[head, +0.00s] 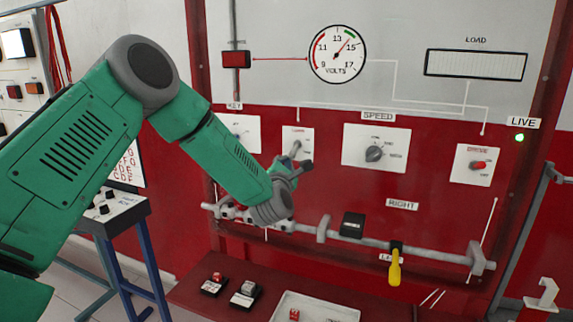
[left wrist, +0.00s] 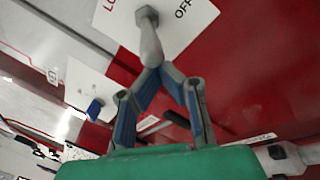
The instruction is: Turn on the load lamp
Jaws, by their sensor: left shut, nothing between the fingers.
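The load lamp (head: 476,65) is a pale ribbed rectangle in a black frame under the word LOAD, at the upper right in the head view; I cannot tell if it glows. A white switch card (head: 304,136) with a grey toggle lever (head: 296,148) is mid-panel. In the left wrist view the lever (left wrist: 150,42) points down the picture from its nut, with OFF readable on the card. My left gripper (head: 300,165) is shut and empty, its fingertips (left wrist: 151,70) at the lever's free end; contact is unclear. My right gripper is out of view.
A key card (head: 241,120) is left of the switch; a speed knob (head: 374,153) and red drive switch (head: 479,165) are right. A grey rail (head: 340,238) with a yellow handle (head: 394,268) runs below. A shelf holds a white tray (head: 315,307).

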